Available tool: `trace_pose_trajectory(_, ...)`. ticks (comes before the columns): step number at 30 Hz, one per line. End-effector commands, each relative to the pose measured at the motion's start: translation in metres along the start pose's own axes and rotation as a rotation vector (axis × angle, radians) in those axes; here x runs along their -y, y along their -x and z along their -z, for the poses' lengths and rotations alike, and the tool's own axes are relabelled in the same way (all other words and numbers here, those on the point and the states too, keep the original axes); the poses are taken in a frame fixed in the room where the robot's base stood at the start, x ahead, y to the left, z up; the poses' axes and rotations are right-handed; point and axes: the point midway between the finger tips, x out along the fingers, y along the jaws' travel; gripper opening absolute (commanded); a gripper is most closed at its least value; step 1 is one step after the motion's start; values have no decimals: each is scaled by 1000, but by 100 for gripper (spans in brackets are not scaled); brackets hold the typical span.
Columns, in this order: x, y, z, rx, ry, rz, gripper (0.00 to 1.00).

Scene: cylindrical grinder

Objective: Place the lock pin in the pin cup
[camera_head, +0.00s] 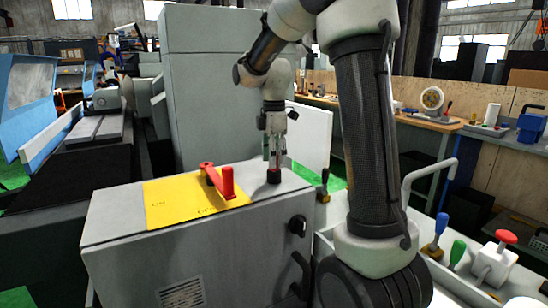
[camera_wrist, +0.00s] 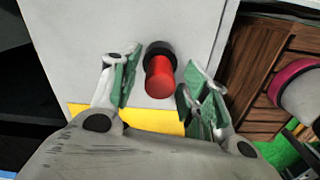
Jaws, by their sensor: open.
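The red lock pin (camera_wrist: 160,78) stands at the black pin cup (camera_wrist: 159,48) on top of the grey cabinet. In the head view the small dark pin cup (camera_head: 273,176) sits near the cabinet's back right corner, directly below my gripper (camera_head: 275,150). In the wrist view my gripper (camera_wrist: 160,92) is open, with one green-padded finger on each side of the pin and visible gaps to it. The pin's lower end is hidden inside the black part. In the head view the pin is mostly hidden by the fingers.
A yellow plate (camera_head: 165,205) with a red handle (camera_head: 217,182) lies on the grey cabinet (camera_head: 180,262), left of the cup. A tall grey housing (camera_head: 205,100) rises behind. A workbench (camera_head: 430,124) stands at the right. The cabinet top around the cup is clear.

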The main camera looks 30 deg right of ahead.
Motion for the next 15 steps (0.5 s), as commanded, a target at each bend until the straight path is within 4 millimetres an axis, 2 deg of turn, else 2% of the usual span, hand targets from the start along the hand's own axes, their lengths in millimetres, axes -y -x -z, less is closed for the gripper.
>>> trace_pose_trajectory(5, -1, 19, 0, -1, 0, -5, 46)
trace_pose_trajectory(15, -1, 94, 0, -1, 0, -5, 46)
